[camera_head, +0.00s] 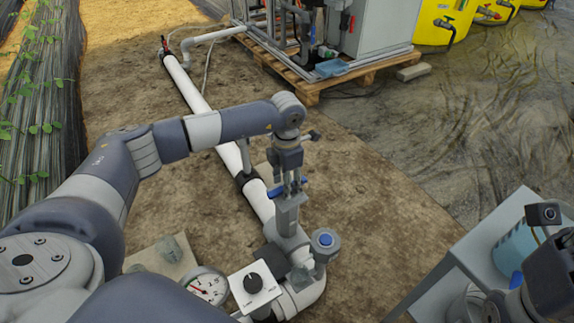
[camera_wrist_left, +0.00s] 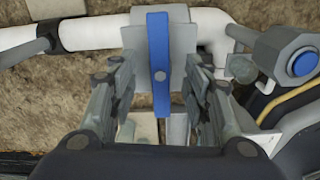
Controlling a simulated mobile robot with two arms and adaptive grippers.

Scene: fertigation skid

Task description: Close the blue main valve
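The main valve's blue handle (camera_head: 275,192) shows behind my left gripper's fingers in the head view. In the left wrist view the handle (camera_wrist_left: 158,35) is a straight blue bar lying across the white pipe (camera_wrist_left: 95,33). My left gripper (camera_head: 290,187) points down over the valve. In the wrist view its fingers (camera_wrist_left: 160,95) stand on both sides of the bar, with a visible gap each side, so it is open. The grey valve body is partly hidden by the gripper. Part of my right arm's end (camera_head: 550,275) shows at the lower right; its finger state is unclear.
A round blue button (camera_head: 325,239) sits on a grey housing beside the valve. A pressure gauge (camera_head: 208,285) and a white box with a black knob (camera_head: 254,284) are close in front. A grey cart (camera_head: 480,235) stands right. A pallet (camera_head: 305,88) with equipment lies behind.

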